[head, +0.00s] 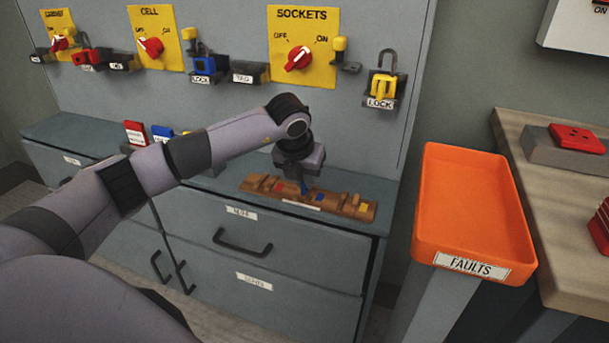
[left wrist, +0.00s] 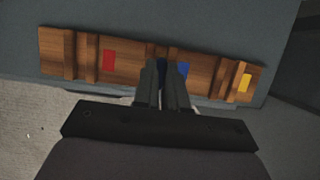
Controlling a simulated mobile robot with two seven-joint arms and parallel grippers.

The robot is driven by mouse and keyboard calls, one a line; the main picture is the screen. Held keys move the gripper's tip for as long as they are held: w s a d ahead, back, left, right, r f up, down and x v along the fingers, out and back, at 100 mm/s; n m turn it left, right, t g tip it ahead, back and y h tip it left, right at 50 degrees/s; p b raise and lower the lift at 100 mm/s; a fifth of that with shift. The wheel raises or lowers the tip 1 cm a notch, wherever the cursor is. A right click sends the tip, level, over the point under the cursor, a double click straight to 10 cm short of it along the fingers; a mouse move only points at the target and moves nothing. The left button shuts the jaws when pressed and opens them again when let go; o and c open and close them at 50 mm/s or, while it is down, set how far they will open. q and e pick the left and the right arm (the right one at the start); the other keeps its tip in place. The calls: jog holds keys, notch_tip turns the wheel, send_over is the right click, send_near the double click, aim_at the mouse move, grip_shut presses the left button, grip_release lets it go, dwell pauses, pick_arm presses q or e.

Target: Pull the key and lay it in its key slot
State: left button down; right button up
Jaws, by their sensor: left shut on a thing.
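The wooden key rack (head: 340,205), with red, blue and yellow patches marking its slots, lies on the grey cabinet top; it also spans the left wrist view (left wrist: 132,64). My left gripper (head: 303,181) points down over the rack, near the blue patch (head: 319,197). It is shut on a small blue thing, seemingly the key (head: 304,188), mostly hidden by the fingers. In the left wrist view the closed fingers (left wrist: 162,85) cover the rack's middle, beside its blue patch. I cannot tell whether the key touches the slot. My right gripper is out of view.
The upright panel behind has yellow switch plates (head: 279,70), a blue padlock (head: 204,66) and a yellow padlock (head: 383,88). Red and blue tags (head: 135,132) stand on the cabinet top at left. An orange FAULTS tray (head: 470,200) stands at right, beside a wooden bench (head: 563,220).

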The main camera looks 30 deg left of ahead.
pick_arm(q)
jog(key=shift+f, duration=0.2)
jog(key=c, duration=1.1)
grip_release()
jog(key=v, duration=0.7)
jog(key=shift+p, duration=0.45)
jog(key=shift+s, duration=0.1)
